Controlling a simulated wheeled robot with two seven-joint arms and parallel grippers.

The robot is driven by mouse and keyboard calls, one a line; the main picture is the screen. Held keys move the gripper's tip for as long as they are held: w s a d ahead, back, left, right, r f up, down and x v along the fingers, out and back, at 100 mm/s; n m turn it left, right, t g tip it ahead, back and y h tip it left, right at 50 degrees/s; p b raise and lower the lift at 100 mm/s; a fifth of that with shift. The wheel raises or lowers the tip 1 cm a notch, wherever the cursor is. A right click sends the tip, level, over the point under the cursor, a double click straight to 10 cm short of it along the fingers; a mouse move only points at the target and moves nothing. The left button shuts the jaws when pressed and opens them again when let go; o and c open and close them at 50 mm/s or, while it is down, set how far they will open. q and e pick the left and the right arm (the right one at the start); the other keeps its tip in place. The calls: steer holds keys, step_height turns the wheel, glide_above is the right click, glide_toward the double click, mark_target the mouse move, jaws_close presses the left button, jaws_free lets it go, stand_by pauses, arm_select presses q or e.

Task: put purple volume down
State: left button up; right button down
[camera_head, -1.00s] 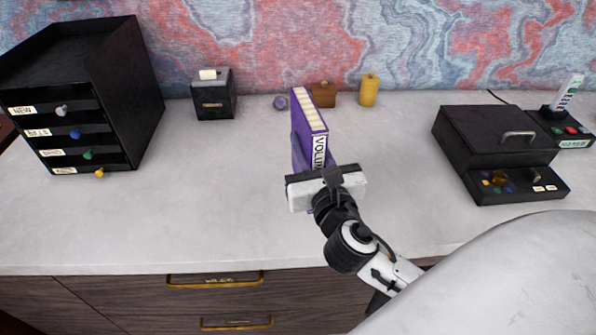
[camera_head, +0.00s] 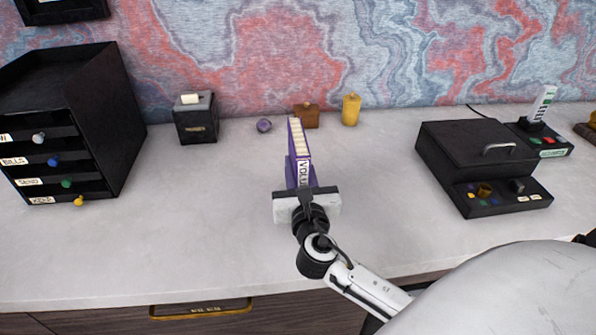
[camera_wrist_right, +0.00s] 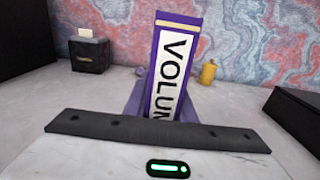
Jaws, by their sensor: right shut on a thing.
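The purple volume (camera_head: 299,158) stands upright in the middle of the desk, its lettered spine facing me and its cream page edges showing on top. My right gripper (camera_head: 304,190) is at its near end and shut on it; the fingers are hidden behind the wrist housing. In the right wrist view the volume (camera_wrist_right: 177,65) rises just beyond the gripper, slightly tilted in the picture, with purple finger-like shapes low beside it. I cannot tell whether its base touches the desk (camera_head: 180,220). My left gripper is not in view.
A black drawer unit (camera_head: 120,130) stands at left, with a small black box (camera_head: 196,120) behind. A purple round item (camera_head: 264,125), a brown box (camera_head: 306,116) and a yellow cylinder (camera_head: 351,109) are at the back. A black case (camera_head: 470,150) stands at right. The desk around the volume is clear.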

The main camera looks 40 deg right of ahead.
steer(key=shift+f, duration=0.1)
steer(key=shift+f, duration=0.15)
steer(key=c, duration=1.5)
jaws_free()
steer(key=shift+f, duration=0.1)
